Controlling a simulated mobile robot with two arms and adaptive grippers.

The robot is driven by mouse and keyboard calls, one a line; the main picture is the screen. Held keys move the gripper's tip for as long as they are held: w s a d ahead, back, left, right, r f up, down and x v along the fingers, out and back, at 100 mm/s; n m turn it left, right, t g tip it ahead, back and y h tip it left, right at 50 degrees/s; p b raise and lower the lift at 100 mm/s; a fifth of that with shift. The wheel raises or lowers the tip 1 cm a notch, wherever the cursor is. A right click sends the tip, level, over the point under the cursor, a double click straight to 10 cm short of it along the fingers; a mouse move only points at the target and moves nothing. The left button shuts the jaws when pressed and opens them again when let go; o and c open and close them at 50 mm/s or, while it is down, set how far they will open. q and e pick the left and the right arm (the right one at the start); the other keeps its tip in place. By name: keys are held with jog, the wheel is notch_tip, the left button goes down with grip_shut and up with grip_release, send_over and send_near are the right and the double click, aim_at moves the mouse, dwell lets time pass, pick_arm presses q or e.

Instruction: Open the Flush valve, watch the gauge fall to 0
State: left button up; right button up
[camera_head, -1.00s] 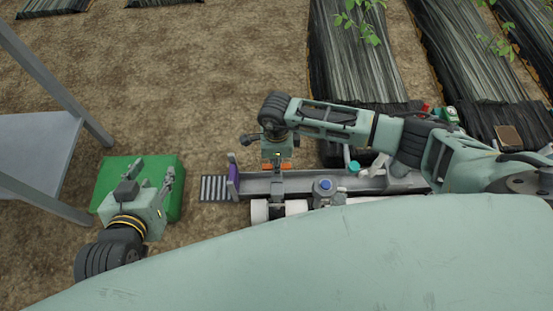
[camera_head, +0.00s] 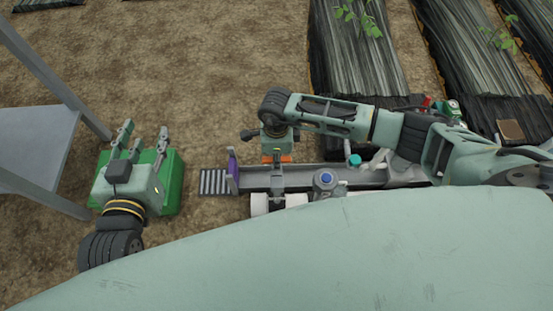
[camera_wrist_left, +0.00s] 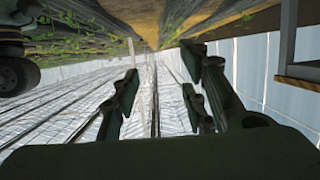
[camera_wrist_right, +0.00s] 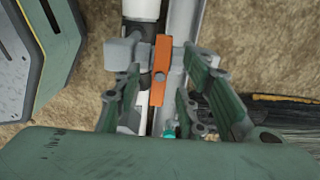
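An orange valve handle (camera_wrist_right: 160,72) with a grey centre bolt lies between the fingers of my right gripper (camera_wrist_right: 158,90) in the right wrist view, with gaps on both sides. It lies roughly in line with the white pipe (camera_wrist_right: 141,10). Orange also shows under my right gripper (camera_head: 278,163) in the head view. I cannot read a label on it. My left gripper (camera_head: 139,140) is open and empty above a green box (camera_head: 173,185); its spread fingers also show in the left wrist view (camera_wrist_left: 160,90). I cannot make out a gauge face.
A grey skid channel (camera_head: 252,178) runs rightward, with a purple end plate (camera_head: 233,171), a blue-capped fitting (camera_head: 326,179) and a teal knob (camera_head: 353,160). A grey table (camera_head: 35,150) stands at left. Black-covered beds (camera_head: 360,75) lie behind. Bare soil between is clear.

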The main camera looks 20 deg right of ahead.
jog(key=shift+f+b, duration=0.35)
jog(key=shift+f, duration=0.1)
jog(key=shift+f+b, duration=0.3)
jog(key=shift+f, duration=0.4)
pick_arm(q)
notch_tip(320, 180, up, 11)
jog(key=d+t+h, duration=0.1)
jog(key=t+h, duration=0.1)
jog(key=t, duration=0.4)
jog(key=shift+w+d+b, duration=0.35)
jog(key=shift+w+b, duration=0.05)
jog(key=shift+b, duration=0.05)
pick_arm(e)
jog(key=shift+f, duration=0.25)
pick_arm(q)
jog(key=shift+f, duration=0.1)
pick_arm(e)
grip_shut()
